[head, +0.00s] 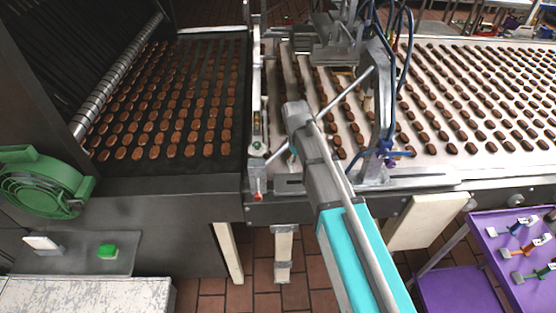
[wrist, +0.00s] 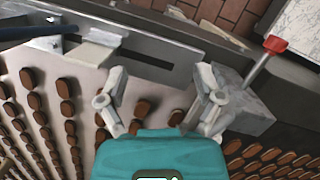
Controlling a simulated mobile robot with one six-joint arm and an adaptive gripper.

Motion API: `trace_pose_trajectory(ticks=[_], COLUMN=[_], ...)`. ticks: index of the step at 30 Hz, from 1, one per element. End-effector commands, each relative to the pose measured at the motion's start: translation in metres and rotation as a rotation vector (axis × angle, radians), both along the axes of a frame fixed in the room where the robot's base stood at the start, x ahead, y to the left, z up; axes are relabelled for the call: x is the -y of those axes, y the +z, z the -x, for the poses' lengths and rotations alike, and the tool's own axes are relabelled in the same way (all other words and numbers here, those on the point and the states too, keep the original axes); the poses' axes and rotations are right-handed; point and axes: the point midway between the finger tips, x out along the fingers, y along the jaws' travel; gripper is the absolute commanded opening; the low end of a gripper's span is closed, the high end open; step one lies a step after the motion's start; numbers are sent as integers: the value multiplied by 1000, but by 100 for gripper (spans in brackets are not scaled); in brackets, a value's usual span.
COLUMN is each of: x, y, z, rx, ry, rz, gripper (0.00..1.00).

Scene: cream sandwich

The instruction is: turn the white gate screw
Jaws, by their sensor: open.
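My gripper (wrist: 162,85) is open and empty in the wrist view, its two pale fingers spread wide above the belt. In the head view it is mostly hidden behind my arm. No screw that is clearly white can be made out. A red-capped screw (wrist: 266,55) on a silver shaft sticks out of a grey block (wrist: 242,106), right of my right finger. The red-capped screw also shows in the head view (head: 258,187), at the front end of the rail (head: 257,120) between the belts. I cannot tell whether the right finger touches the block.
Brown biscuits lie in rows on the dark belt (head: 215,160) at left and the pale belt (head: 430,165) at right. A metal machine frame (head: 375,150) with blue hoses stands right of my arm. A purple cart (head: 455,288) stands at lower right, a green blower (head: 45,183) at left.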

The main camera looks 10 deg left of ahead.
Motion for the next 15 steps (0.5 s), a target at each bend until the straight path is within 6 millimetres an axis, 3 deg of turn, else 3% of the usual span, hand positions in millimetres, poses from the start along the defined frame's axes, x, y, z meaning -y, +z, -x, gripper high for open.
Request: trace_pose_trajectory(ticks=[1,3,15], x=[24,50,183], y=[-8,-14,-44], z=[7,11,53], rx=[10,26,124], ry=[-43,-96,-413], rz=[-7,-17,-71], gripper=[85,85,85])
